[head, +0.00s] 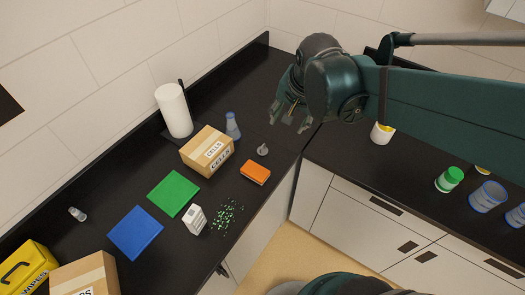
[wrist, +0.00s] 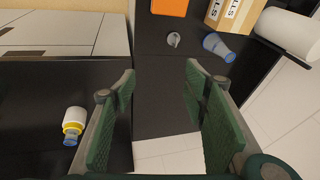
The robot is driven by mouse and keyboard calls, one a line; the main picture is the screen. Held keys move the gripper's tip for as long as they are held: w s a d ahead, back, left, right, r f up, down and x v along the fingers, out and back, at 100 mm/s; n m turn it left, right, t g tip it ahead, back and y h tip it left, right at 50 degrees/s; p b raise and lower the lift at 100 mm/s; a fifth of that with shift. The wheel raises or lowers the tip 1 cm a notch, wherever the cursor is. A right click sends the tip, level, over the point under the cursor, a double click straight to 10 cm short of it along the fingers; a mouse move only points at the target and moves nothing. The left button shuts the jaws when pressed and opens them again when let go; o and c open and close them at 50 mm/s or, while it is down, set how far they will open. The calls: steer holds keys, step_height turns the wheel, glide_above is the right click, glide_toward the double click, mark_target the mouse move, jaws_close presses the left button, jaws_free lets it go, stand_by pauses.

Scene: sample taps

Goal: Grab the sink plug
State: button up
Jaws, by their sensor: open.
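The sink plug (head: 263,149) looks like a small grey piece with a raised knob. It lies on the black counter, just beyond the orange block in the head view. In the wrist view the plug (wrist: 173,39) is near the top middle, past my fingertips and clear of them. My gripper (head: 289,120) hangs above the counter near the corner, behind and to the right of the plug. In the wrist view my gripper (wrist: 158,76) is open, with only dark counter and a pale strip showing between its green-padded fingers.
Near the plug are an orange block (head: 255,172), a blue-topped flask (head: 232,126) and a cardboard box (head: 207,150). Green crumbs (head: 226,216) lie nearer the front edge. A yellow-and-white jar (head: 382,133) stands on the right counter. Counter around the plug's right side is clear.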

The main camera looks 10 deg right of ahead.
steer(key=w+a+f+m+g, duration=0.2)
steer(key=w+a+f+m, duration=0.1)
steer(key=w+f+m, duration=0.45)
steer(key=m+g+b, duration=0.1)
steer(key=m+g, duration=0.1)
steer(key=m, duration=0.2)
glide_above(263, 149)
steer(key=f, duration=1.1)
steer(key=shift+s+a+f, duration=0.25)
steer(key=shift+s+f, duration=0.05)
steer(key=shift+w+a+f+m+g, duration=0.1)
steer(key=shift+f+m+g, duration=0.05)
steer(key=shift+f, duration=0.25)
steer(key=shift+w+a+f+m+g, duration=0.1)
steer(key=shift+f+g, duration=0.05)
steer(key=shift+f, duration=0.25)
steer(key=shift+f, duration=1.3)
steer(key=shift+f, duration=0.15)
steer(key=shift+s+a+f, duration=0.1)
steer(key=shift+a+f, duration=0.05)
steer(key=shift+f, duration=2.3)
